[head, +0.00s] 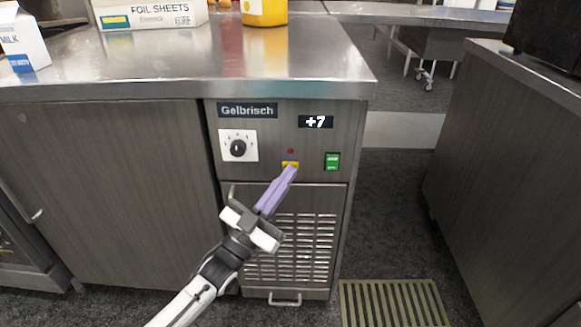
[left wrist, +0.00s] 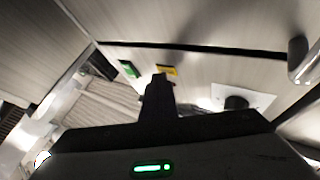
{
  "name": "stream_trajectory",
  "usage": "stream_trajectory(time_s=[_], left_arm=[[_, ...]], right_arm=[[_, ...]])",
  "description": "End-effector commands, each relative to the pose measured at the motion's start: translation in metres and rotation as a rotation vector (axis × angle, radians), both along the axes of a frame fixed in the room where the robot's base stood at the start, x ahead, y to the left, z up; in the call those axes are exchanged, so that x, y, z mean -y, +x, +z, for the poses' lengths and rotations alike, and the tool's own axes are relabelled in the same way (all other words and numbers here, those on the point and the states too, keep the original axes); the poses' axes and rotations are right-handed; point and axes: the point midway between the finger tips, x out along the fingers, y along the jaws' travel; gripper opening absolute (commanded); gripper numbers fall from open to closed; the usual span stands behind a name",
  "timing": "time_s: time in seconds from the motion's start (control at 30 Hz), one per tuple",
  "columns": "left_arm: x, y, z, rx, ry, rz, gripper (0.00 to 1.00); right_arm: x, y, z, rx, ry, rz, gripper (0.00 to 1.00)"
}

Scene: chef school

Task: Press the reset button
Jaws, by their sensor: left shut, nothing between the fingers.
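The yellow button (head: 290,163), likely the reset button, is on the front panel of the Gelbrisch unit (head: 335,135), below a small red light (head: 290,151). My left gripper (head: 291,169) is shut and empty, its fingertips right at the yellow button and covering its lower part. I cannot tell whether they touch it. In the left wrist view the yellow button (left wrist: 168,70) shows just beyond the fingertips (left wrist: 161,77). A green switch (head: 332,161) is right of it and also shows in the left wrist view (left wrist: 129,68). My right gripper is not in view.
A black knob (head: 238,148) is left of the button and a display (head: 315,122) reads +7. A vent grille (head: 305,248) is below. The steel counter (head: 190,55) overhangs the panel and holds a milk carton (head: 22,38) and a foil sheets box (head: 150,14).

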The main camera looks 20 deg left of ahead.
Motion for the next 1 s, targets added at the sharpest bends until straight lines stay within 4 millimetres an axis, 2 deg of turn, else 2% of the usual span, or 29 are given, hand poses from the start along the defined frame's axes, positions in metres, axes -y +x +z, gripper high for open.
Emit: stream_trajectory(time_s=[0.37,0.73,1.0], left_arm=[[0.004,-0.015,0.0,-0.002,0.0,0.001,0.0],[0.005,-0.018,0.0,-0.001,0.0,0.001,0.0],[0.012,-0.042,0.002,-0.002,-0.002,0.0,0.0]], right_arm=[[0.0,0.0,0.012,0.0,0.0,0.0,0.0],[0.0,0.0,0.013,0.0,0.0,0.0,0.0],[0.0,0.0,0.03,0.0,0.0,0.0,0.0]])
